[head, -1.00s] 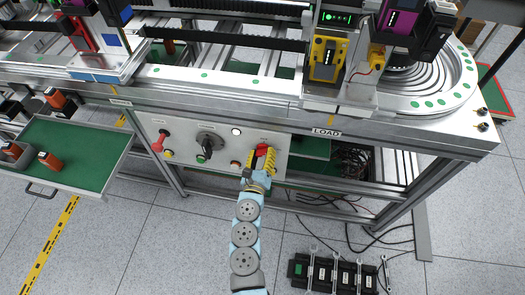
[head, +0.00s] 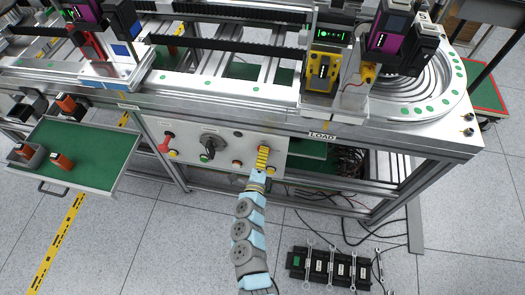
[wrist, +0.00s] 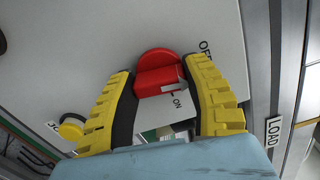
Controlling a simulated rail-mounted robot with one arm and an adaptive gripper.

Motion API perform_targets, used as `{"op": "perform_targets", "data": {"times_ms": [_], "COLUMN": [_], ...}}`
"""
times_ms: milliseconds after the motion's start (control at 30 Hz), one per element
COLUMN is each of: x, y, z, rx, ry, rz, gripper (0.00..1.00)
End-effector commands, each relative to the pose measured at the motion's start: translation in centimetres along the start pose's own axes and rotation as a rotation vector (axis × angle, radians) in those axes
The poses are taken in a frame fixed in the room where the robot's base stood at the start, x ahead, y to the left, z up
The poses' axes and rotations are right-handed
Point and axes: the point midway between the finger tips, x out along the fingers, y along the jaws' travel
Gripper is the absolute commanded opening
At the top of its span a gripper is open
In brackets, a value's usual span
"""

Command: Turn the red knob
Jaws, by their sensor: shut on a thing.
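The red knob (wrist: 157,74) shows in the wrist view on the grey panel, with a raised grip bar and a white mark at its right end. "OFF" is printed to its upper right and "ON" below it. My gripper (wrist: 159,78) has its yellow fingers on both sides of the knob's grip bar, shut on it. In the head view my gripper (head: 263,157) is at the right part of the control panel (head: 232,150) and hides the knob.
Left on the panel are a red-handled switch (head: 164,144) and a black rotary switch (head: 211,144). An open green drawer (head: 100,150) juts out further left. A frame post and the "LOAD" label (wrist: 274,131) stand right of the knob in the wrist view.

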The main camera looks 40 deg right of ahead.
Motion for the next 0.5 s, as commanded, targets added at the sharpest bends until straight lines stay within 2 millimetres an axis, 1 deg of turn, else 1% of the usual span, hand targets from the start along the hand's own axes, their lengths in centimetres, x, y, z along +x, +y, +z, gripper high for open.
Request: {"op": "perform_targets", "data": {"times_ms": [33,200,500], "x": [0.01,-0.05,-0.05], "y": [-0.28,-0.04,0.1], "z": [0.05,0.03,0.02], "rx": [-0.029,-0.108,-0.166], "ry": [0.0,0.0,-0.001], "rz": [0.0,0.003,0.003], "gripper": [0.14,0.14,0.14]}}
